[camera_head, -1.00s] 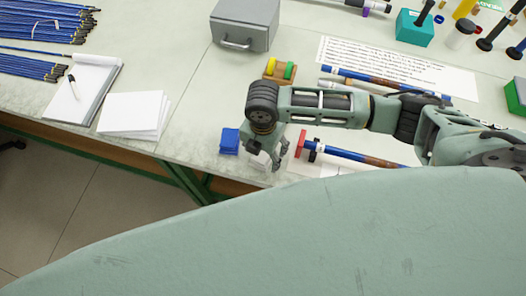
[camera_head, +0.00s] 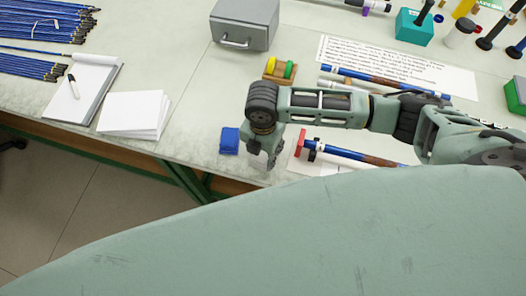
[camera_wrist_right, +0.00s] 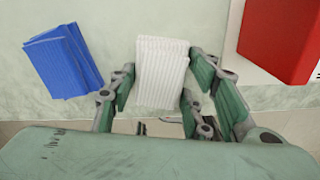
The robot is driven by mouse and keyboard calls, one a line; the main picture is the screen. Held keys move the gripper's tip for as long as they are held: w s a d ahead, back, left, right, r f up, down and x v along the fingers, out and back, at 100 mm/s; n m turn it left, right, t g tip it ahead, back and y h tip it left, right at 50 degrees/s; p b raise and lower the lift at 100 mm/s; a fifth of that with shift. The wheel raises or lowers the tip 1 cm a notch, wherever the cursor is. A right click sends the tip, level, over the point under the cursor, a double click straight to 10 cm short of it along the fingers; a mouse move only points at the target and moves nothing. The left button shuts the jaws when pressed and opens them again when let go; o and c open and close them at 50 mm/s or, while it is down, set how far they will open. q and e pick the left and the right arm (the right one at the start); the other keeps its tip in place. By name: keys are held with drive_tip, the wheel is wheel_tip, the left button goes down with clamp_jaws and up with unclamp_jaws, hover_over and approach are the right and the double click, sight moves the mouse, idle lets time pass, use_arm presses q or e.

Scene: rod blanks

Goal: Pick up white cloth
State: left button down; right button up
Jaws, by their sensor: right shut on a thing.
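The white cloth (camera_wrist_right: 162,72) is a small ribbed, folded pad, seen in the right wrist view between the fingers of my right gripper (camera_wrist_right: 158,85). The fingers are shut on its two sides. In the head view the right gripper (camera_head: 269,158) is at the front edge of the table, and the cloth (camera_head: 258,160) shows only in part beside the fingers. I cannot tell whether the cloth still touches the table. My left gripper is not in view.
A folded blue cloth (camera_wrist_right: 64,60) lies left of the white one. A red block (camera_wrist_right: 280,38) is to the right, by a blue rod (camera_head: 350,153). The table (camera_head: 195,120) is clear left of the blue cloth.

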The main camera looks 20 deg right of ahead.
wheel_tip(320, 180, up, 10)
drive_tip(key=b, duration=0.1)
idle(0.4)
